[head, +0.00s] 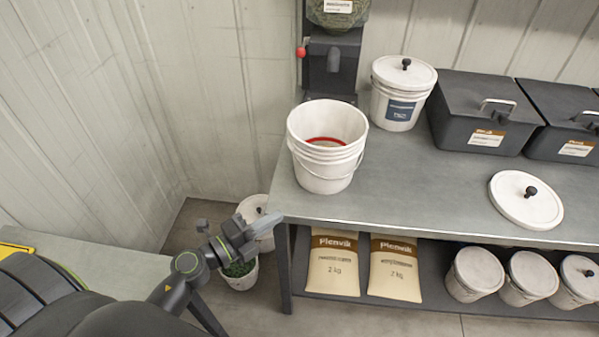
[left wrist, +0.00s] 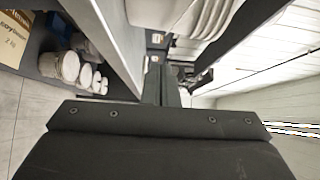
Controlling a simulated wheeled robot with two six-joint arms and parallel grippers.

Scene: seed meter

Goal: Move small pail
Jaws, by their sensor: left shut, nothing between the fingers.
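An open white pail (head: 327,165) stands upright near the left end of the grey bench, with a red ring showing inside it. A lidded white pail (head: 399,108) with a blue label stands behind it to the right. A loose white lid (head: 524,212) with a black knob lies on the bench at the right. My left gripper (head: 270,222) is shut and empty, off the bench's left end, to the left of and nearer than the open pail and apart from it. In the left wrist view a ribbed white pail (left wrist: 185,14) shows at the top, partly cut off. My right gripper is out of view.
A dark dispenser with a red knob (head: 301,52) stands behind the open pail. Dark lidded bins (head: 470,105) line the back. Under the bench (head: 420,190) are seed bags (head: 333,265) and several lidded pails (head: 474,274). A pail with green contents (head: 240,281) is on the floor behind my gripper.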

